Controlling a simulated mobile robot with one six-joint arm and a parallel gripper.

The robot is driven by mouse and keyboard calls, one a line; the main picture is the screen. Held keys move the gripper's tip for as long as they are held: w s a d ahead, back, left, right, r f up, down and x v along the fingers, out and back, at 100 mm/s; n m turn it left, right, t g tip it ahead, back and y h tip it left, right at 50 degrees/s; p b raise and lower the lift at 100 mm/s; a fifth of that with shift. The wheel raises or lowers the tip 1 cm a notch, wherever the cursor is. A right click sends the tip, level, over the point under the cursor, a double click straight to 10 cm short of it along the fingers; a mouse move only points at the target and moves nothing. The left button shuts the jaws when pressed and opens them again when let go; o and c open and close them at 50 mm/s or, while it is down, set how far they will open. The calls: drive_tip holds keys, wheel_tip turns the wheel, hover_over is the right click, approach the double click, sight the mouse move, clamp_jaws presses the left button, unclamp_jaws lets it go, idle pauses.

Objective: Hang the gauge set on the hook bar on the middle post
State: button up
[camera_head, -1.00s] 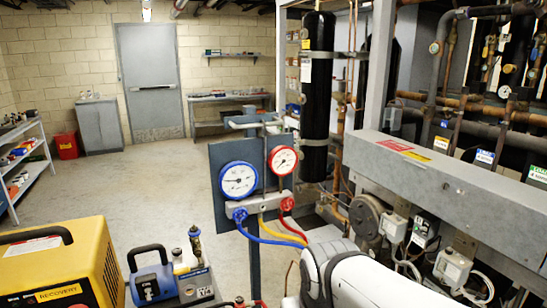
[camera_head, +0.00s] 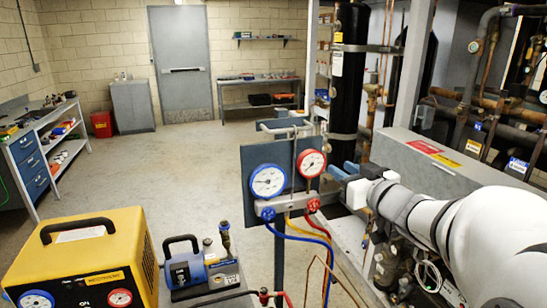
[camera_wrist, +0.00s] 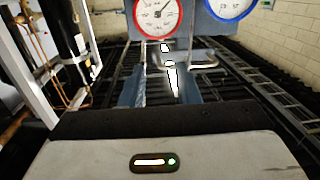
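The gauge set (camera_head: 289,190) has a blue-rimmed gauge on the left, a red-rimmed gauge on the right, a pale manifold below and blue, yellow and red hoses. It is upright in front of a dark plate on a post (camera_head: 280,262); a grey bracket bar (camera_head: 285,125) is at the top. A thin upright hook rises above the gauges; I cannot tell what it rests on. My gripper (camera_wrist: 162,90) is open, its blue-grey fingers pointing toward the set from the right, beside the red gauge. A bright metal piece shows between the fingers in the wrist view.
A yellow recovery machine (camera_head: 84,258) and a blue pump (camera_head: 185,265) stand at the front left. A black cylinder (camera_head: 350,70), pipes and a grey rack beam (camera_head: 440,160) fill the right. The floor behind on the left is clear.

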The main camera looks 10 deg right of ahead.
sight(295, 144)
drive_tip(key=w+a+r+n+g+y+b, duration=0.1)
drive_tip(key=w+a+y, duration=0.3)
drive_tip(key=w+a, duration=0.4)
drive_tip(key=shift+w+r+n, duration=0.35)
drive_tip(key=shift+w+n, duration=0.15)
drive_tip(key=shift+w, duration=0.45)
drive_tip(key=shift+c, duration=0.2)
clamp_jaws()
idle(0.7)
drive_tip(key=shift+r, duration=0.25)
